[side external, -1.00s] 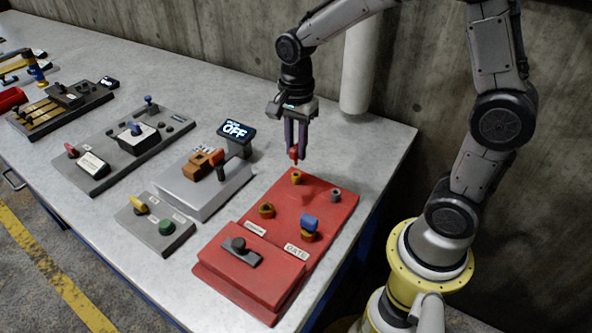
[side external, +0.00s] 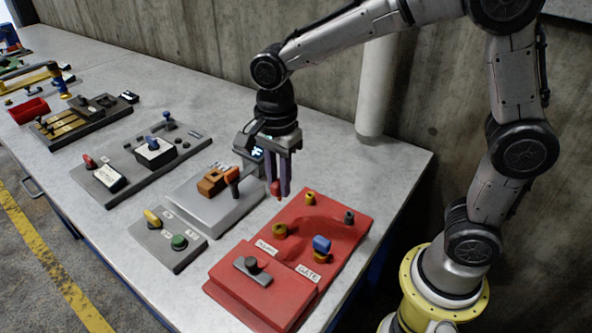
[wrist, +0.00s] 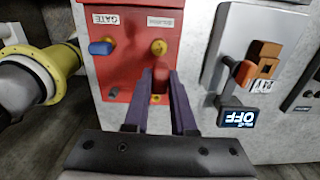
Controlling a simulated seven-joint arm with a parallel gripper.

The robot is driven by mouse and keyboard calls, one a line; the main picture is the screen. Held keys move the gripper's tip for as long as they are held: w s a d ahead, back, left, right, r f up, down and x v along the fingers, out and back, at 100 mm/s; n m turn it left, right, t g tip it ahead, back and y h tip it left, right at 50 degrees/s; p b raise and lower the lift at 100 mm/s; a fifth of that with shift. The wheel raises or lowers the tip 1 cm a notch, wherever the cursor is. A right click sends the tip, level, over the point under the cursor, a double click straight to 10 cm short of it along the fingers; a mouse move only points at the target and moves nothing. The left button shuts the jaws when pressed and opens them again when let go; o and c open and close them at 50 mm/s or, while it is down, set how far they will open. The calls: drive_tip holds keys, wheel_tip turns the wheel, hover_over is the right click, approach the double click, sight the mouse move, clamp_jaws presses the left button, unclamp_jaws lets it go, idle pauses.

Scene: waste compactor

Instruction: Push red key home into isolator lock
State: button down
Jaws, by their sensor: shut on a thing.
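My gripper (side external: 280,180) is shut on the red key (side external: 276,189), which hangs upright between the fingers. In the wrist view, my gripper (wrist: 159,88) points at the red board, with the red key (wrist: 160,78) between its fingertips. In the side view, the key appears over the board's left edge, apart from the locks; its height is unclear. A brass lock (side external: 280,231) beside a small white label on the red board is empty. A grey plate (side external: 205,200) carries an orange block (side external: 211,183) with an orange-red handle (side external: 232,175). I cannot tell which part is the isolator lock.
The red board (side external: 333,226) also holds a blue key (side external: 321,244) near the GATE label, a brass post (side external: 310,198) and a grey post (side external: 349,217). A display reading OFF (wrist: 238,118) stands by the grey plate. A panel with yellow and green knobs (side external: 167,235) is at front left.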

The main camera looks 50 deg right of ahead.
drive_tip(key=shift+s+a, duration=0.1)
drive_tip(key=shift+a, duration=0.35)
drive_tip(key=shift+f, duration=0.1)
drive_tip(key=shift+f, duration=2.85)
drive_tip(key=shift+f, duration=1.45)
drive_tip(key=c, duration=0.7)
unclamp_jaws()
drive_tip(key=shift+c, duration=0.2)
